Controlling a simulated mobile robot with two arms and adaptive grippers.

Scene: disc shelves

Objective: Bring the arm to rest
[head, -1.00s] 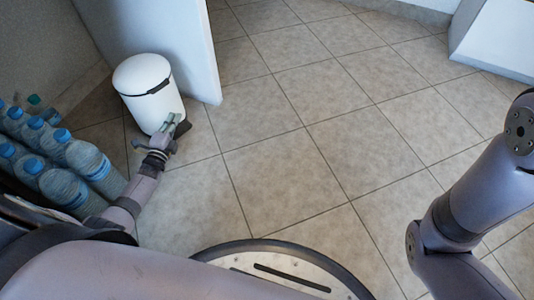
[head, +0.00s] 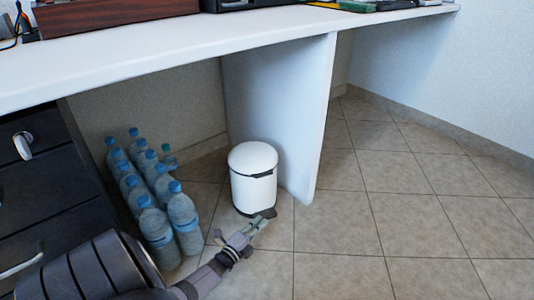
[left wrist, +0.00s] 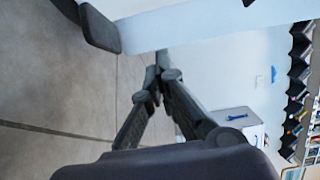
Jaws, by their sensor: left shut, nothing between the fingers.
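My left gripper (head: 250,231) shows low in the head view, just in front of the white pedal bin (head: 253,185). It is shut and empty, above the tiled floor. In the left wrist view its two fingers (left wrist: 158,78) meet at the tips with nothing between them. My left arm comes in from the lower left. My right gripper is not in view.
A white desk (head: 200,45) runs across the top, with a support panel (head: 285,110) beside the bin. Several water bottles (head: 158,215) stand left of the bin, by dark drawers (head: 35,190). The tiled floor (head: 400,220) at right is clear.

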